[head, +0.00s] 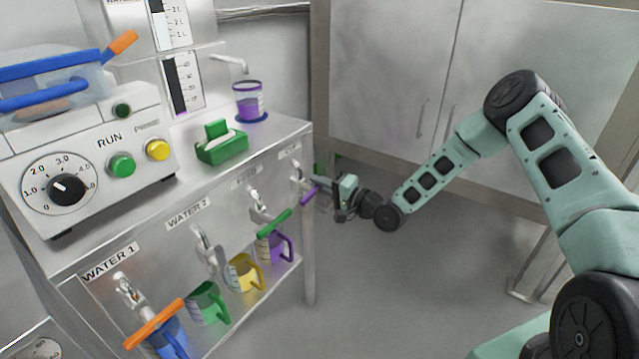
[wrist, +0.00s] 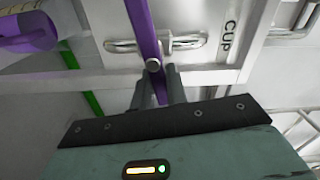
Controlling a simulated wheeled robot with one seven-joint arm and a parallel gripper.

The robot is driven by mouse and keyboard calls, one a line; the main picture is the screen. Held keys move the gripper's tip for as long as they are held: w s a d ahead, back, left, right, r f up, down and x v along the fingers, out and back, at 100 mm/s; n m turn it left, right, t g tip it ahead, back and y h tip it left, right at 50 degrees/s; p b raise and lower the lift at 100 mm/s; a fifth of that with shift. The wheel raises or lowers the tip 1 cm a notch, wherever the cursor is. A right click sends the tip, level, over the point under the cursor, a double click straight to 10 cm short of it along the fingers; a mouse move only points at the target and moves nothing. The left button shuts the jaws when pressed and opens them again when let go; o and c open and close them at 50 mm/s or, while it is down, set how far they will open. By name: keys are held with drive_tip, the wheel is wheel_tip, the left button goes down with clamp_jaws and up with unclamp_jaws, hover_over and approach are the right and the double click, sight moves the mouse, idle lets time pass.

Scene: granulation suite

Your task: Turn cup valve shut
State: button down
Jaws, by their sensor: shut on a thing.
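The cup valve's purple lever (head: 309,196) is on the right end of the steel bench front, by the CUP label (head: 289,151). In the wrist view, the purple lever (wrist: 143,30) runs roughly up and down the picture, across the metal pipe (wrist: 186,43) beside the CUP lettering (wrist: 230,28). My gripper (head: 318,186) reaches in from the right. In the wrist view, my gripper (wrist: 158,88) has one finger on each side of the lever and is shut on it. Part of the lever is hidden between the fingers.
Other valves with green (head: 273,223) and orange (head: 154,324) levers line the bench front. Purple (head: 276,246), yellow (head: 243,272) and green (head: 208,303) jugs stand below. A cup with purple liquid (head: 248,101) sits on top. The floor to the right is clear.

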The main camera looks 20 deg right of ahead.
drive_tip(key=shift+d+f+m, duration=0.1)
drive_tip(key=shift+f+m, duration=0.25)
drive_tip(key=shift+m, duration=0.65)
drive_tip(key=c, duration=1.4)
unclamp_jaws()
drive_tip(key=p+v, duration=0.1)
drive_tip(key=v, duration=1.6)
drive_tip(key=shift+s, duration=0.2)
drive_tip(key=shift+d, duration=0.1)
